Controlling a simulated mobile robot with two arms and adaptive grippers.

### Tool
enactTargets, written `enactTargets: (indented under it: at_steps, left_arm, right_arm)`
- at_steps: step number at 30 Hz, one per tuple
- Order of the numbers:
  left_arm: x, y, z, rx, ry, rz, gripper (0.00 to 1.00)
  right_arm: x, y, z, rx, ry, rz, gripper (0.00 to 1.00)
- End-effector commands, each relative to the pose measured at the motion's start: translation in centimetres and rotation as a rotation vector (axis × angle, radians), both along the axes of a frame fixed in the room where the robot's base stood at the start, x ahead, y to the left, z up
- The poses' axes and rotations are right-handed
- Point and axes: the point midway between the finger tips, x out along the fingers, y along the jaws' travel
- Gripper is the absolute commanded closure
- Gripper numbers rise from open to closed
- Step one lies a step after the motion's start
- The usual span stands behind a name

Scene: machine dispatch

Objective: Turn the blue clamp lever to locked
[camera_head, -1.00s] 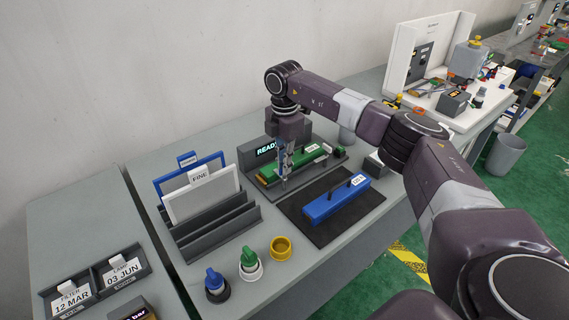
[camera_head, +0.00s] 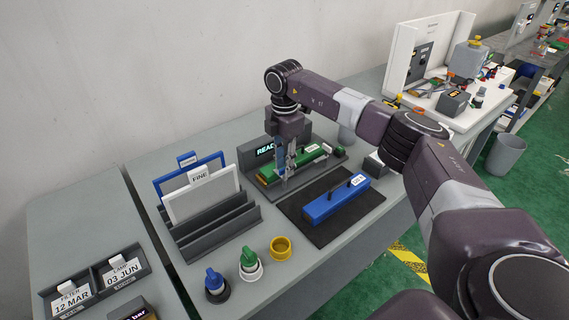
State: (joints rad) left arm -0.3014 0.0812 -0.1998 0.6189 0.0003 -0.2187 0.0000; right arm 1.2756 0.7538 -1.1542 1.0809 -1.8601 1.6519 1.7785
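A dark fixture with a lit display (camera_head: 264,150) stands at the back of the bench, with a green block (camera_head: 310,158) lying on its base. A narrow upright blue piece (camera_head: 279,154), which may be the clamp lever, shows at the left end of the green block. My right gripper (camera_head: 289,174) points down right beside this blue piece. Its fingers look close together, but I cannot tell whether they touch or hold the blue piece. The gripper hides part of the display and of the green block's left end. My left gripper is not in view.
A blue block with a black handle (camera_head: 336,200) lies on a dark mat (camera_head: 300,222) in front of the fixture. A dark rack (camera_head: 215,228) with panels stands to the left. Blue and green knobs (camera_head: 249,262) and a yellow cup (camera_head: 281,248) are near the front edge.

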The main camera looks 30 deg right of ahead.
Motion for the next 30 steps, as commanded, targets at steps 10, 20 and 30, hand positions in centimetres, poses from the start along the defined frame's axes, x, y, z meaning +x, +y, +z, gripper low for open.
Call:
enactTargets:
  at_steps: [10,20,30]
  left_arm:
    - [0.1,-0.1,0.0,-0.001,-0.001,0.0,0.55]
    - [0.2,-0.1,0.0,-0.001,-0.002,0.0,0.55]
    - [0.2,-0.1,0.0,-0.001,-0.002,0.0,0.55]
  right_arm:
    - [0.2,0.0,6.2,0.001,-0.007,0.0,0.76]
    - [0.1,0.0,11.3,0.0,-0.003,-0.001,0.76]
    - [0.0,0.0,11.9,0.0,-0.002,-0.001,0.76]
